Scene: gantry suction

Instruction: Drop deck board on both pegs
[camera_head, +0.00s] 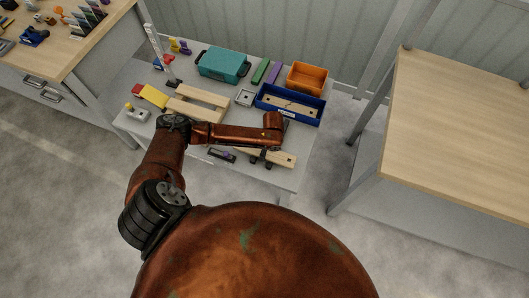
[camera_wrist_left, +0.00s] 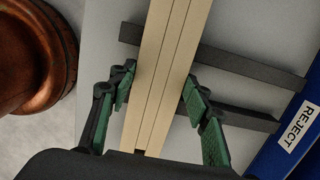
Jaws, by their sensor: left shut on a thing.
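A pale wooden board (camera_head: 284,159), apparently the deck board, is near the front right of the grey table. In the left wrist view the board (camera_wrist_left: 160,75) runs up the picture between the green-padded fingers of my left gripper (camera_wrist_left: 158,85). That gripper (camera_head: 262,156) is shut on the board, partly hidden under my arm in the head view. Two dark bars (camera_wrist_left: 225,60) cross beneath the board; I cannot tell whether it touches them. A light wooden frame (camera_head: 200,101) lies farther left. I cannot make out the pegs. My right gripper is not in view.
A blue REJECT bin (camera_head: 291,103) with wooden pieces inside stands close behind the held board. An orange bin (camera_head: 307,78) and teal case (camera_head: 223,64) are at the back. A white upright post (camera_head: 155,40) stands at left. A bare wooden bench (camera_head: 455,130) is at right.

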